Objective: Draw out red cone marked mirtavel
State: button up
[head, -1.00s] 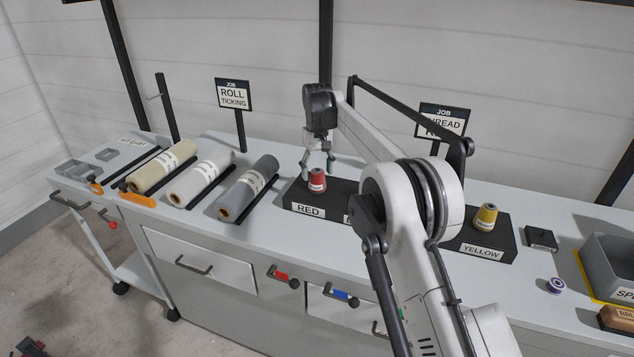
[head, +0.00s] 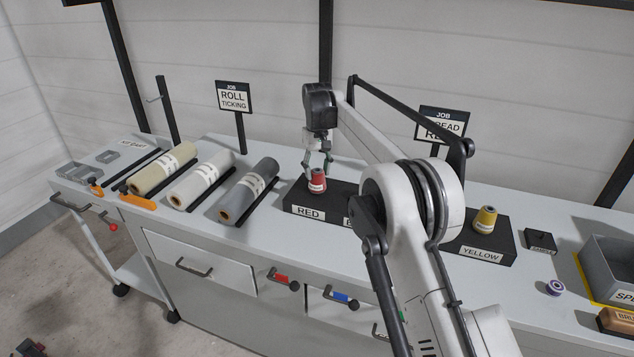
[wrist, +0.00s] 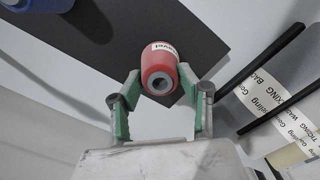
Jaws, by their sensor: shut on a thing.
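The red cone (head: 317,182) is at the black stand (head: 335,199), above the label RED. In the wrist view the red cone (wrist: 160,62) shows its open end and a white label, of which "avel" can be read. My gripper (head: 317,171) is over the cone from above. In the wrist view my gripper (wrist: 160,85) has its green-padded fingers on both sides of the cone, shut on it. I see no clear gap between the cone and the stand.
A blue spool (wrist: 38,4) sits near the red cone. A yellow cone (head: 485,220) stands on the YELLOW end of the stand. Fabric rolls (head: 248,192) lie to the left. A grey bin (head: 610,268) and a purple spool (head: 554,287) are at the right.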

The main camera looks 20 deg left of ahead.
jog(key=shift+r+p, duration=1.25)
jog(key=shift+r, duration=1.25)
